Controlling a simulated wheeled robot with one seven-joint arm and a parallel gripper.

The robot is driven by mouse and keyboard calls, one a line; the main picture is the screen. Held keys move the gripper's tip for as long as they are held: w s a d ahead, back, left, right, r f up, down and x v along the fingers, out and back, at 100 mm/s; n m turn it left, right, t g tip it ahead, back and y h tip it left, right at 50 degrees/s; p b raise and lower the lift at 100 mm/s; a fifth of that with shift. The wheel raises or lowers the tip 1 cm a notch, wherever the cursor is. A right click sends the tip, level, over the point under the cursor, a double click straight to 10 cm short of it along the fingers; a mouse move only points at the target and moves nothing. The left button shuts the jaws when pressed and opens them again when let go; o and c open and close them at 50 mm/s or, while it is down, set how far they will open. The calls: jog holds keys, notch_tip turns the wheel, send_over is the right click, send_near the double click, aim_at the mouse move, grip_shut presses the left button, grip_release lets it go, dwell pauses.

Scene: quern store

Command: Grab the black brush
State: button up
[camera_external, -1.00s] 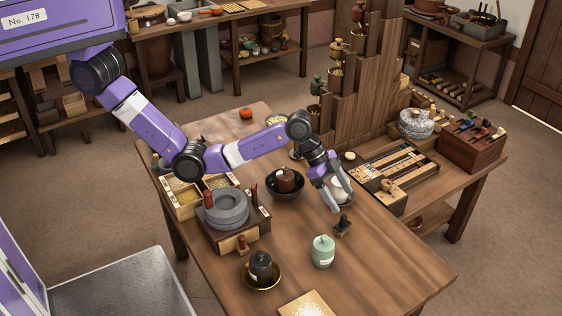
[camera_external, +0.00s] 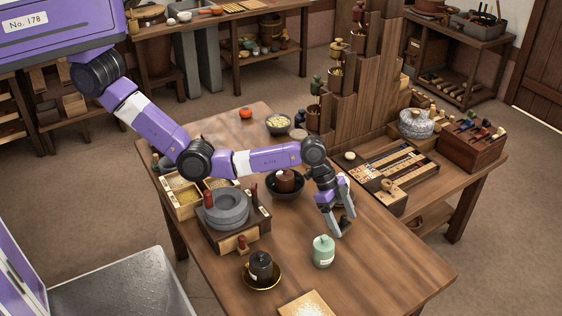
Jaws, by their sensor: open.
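A pale green lidded jar (camera_external: 323,251) stands close in front of my gripper. A black jar (camera_external: 261,265) sits on a gold saucer at front left. A dark bowl (camera_external: 285,187) holds a brown pot behind. The table's front right is clear.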

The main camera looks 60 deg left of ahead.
jog(key=shift+c, duration=0.5)
jog(key=c, duration=1.3)
jog(key=shift+c, duration=0.2)
